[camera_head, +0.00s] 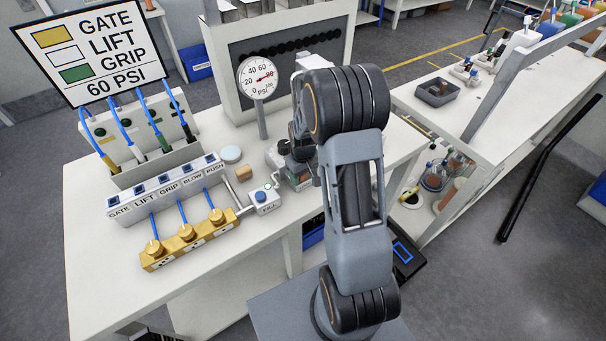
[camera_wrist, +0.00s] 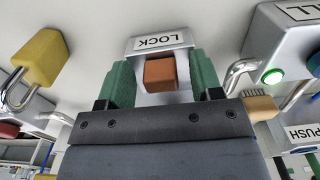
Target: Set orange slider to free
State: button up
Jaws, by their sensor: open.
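The orange slider (camera_wrist: 160,72) is a brownish-orange block on a pale housing with a LOCK label (camera_wrist: 161,41) beside it in the wrist view. My gripper (camera_wrist: 164,78) is open, with one green finger on each side of the block. A narrow gap seems to show at each finger; I cannot tell whether either touches. In the head view my gripper (camera_head: 291,152) is over the back right part of the bench, largely hidden by my arm, and the slider cannot be made out clearly there.
A yellow padlock (camera_wrist: 38,58) is at the left of the wrist view. A FILL box (camera_head: 265,200) with a lit green button (camera_wrist: 272,76) stands close by. The pressure gauge (camera_head: 258,78) stands behind. A valve block with brass knobs (camera_head: 187,232) lies at the front left.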

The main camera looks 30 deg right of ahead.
notch_tip(320, 180, up, 14)
jog(key=b, duration=0.1)
dwell(0.5)
jog(key=shift+f, duration=0.1)
dwell(0.4)
